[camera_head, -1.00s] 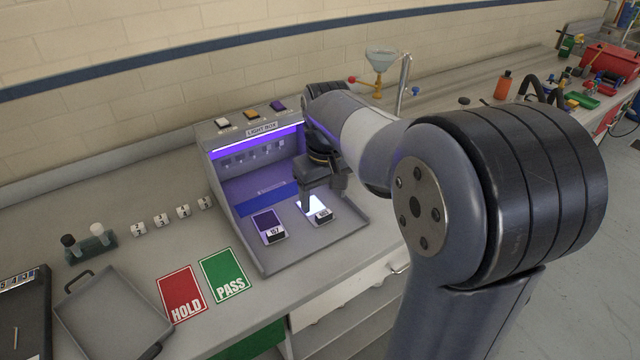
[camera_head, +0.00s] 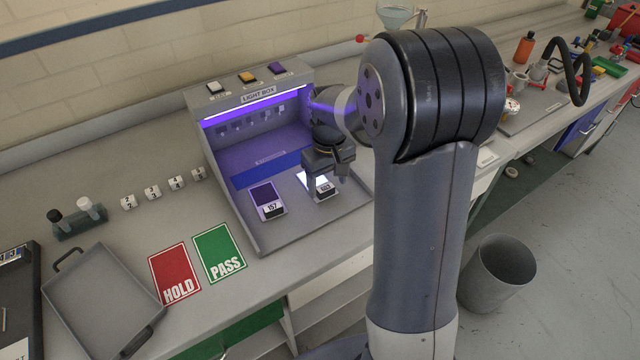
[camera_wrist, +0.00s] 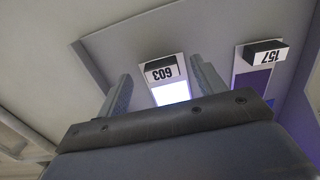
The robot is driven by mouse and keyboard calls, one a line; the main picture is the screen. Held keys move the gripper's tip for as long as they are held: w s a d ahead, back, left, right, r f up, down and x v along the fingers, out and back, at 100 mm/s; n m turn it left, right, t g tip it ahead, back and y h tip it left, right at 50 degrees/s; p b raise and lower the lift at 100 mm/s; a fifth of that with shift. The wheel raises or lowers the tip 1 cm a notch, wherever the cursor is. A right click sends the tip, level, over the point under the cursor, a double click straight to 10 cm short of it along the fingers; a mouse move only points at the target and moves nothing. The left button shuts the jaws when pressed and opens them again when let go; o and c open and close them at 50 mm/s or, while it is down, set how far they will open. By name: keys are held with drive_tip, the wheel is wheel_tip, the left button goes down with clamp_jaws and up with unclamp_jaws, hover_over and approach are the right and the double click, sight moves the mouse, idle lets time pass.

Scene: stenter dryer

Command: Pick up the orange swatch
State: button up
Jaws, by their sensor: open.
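No swatch looks orange under the purple light. Two swatches lie on the floor of the light box (camera_head: 299,226). One, labelled 603 (camera_head: 324,190), glows bright white; it also shows in the wrist view (camera_wrist: 172,94). The other, labelled 157 (camera_head: 264,197), looks dark purple and lies to its left; in the wrist view it is at the right (camera_wrist: 254,80). My gripper (camera_head: 328,176) is open over the 603 swatch, pointing down. In the wrist view its fingers (camera_wrist: 161,82) stand either side of that swatch. I cannot tell whether they touch it.
Red HOLD (camera_head: 174,273) and green PASS (camera_head: 219,253) cards lie left of the box. A grey tray (camera_head: 101,295) and several numbered white blocks (camera_head: 152,191) are further left. White, orange and purple buttons (camera_head: 247,77) top the box. A bin (camera_head: 497,275) stands on the floor.

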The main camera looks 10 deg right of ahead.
drive_tip(key=shift+f, duration=1.15)
drive_tip(key=c, duration=1.1)
drive_tip(key=shift+o, duration=0.2)
